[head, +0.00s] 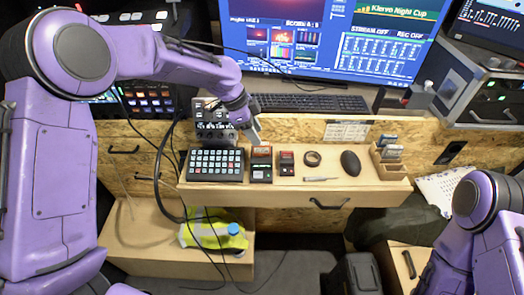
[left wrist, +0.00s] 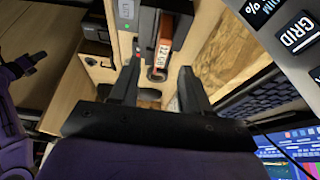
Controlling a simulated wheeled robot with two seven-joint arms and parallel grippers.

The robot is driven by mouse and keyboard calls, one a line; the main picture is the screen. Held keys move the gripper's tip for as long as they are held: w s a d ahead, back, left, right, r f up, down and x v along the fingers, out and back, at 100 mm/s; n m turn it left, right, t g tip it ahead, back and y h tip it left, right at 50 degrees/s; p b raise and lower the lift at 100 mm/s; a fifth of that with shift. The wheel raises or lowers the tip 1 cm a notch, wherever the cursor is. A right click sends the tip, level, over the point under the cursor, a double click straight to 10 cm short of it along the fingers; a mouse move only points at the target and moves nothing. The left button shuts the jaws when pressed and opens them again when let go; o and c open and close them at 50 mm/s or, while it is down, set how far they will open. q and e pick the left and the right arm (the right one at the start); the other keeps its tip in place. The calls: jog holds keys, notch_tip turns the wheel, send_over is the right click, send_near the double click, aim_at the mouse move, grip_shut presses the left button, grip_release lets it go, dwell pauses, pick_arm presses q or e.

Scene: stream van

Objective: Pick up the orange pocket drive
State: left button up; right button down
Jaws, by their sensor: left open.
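The orange pocket drive (head: 262,151) appears as a small orange piece with a pale label at a black unit (head: 261,174) on the wooden desk shelf. In the left wrist view the orange drive (left wrist: 164,48) lies ahead, between the lines of my two fingers. My left gripper (head: 254,136) is just behind and above it in the head view. In the left wrist view the left gripper (left wrist: 160,80) is open with nothing between its fingers. Whether the fingers touch the drive cannot be told. My right arm shows at the right, but its gripper is outside the view.
A button keypad (head: 215,164) stands left of the black unit. A red-and-black item (head: 287,163), a tape roll (head: 312,158), a pen (head: 320,178) and a mouse (head: 350,163) lie to the right. A keyboard (head: 309,103) and monitor (head: 330,38) are behind. Cables hang at the left.

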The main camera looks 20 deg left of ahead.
aim_at(262, 153)
pick_arm(q)
jog(key=x, duration=0.1)
jog(key=p+x, duration=0.1)
jog(key=x, duration=0.3)
jog(key=shift+w+a+f, duration=0.1)
jog(key=shift+a+f, duration=0.2)
grip_shut()
